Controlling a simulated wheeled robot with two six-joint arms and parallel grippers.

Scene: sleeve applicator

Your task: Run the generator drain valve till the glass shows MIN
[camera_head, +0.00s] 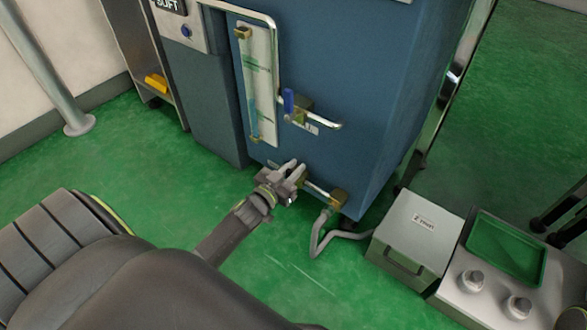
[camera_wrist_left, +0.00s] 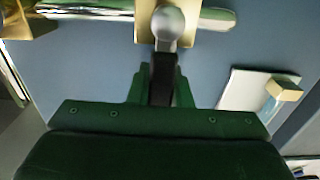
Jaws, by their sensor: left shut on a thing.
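The blue generator cabinet (camera_head: 350,105) stands in the middle of the head view. Its sight glass (camera_head: 250,85) is a tall strip on a pale plate with brass ends and green marks. The marks are too small to read, and I cannot tell the water level. My left gripper (camera_head: 291,171) is at the drain valve low on the cabinet, shut on its lever. In the left wrist view the dark drain valve lever (camera_wrist_left: 162,82) with a grey ball end stands between my fingers, before a brass body.
A blue-handled valve (camera_head: 289,101) with a chrome spout sits above the drain. A grey hose (camera_head: 316,243) runs from a brass fitting (camera_head: 339,197) towards a grey box (camera_head: 411,230). A unit with knobs and a green tray (camera_head: 507,247) stands right. Green floor is open at left.

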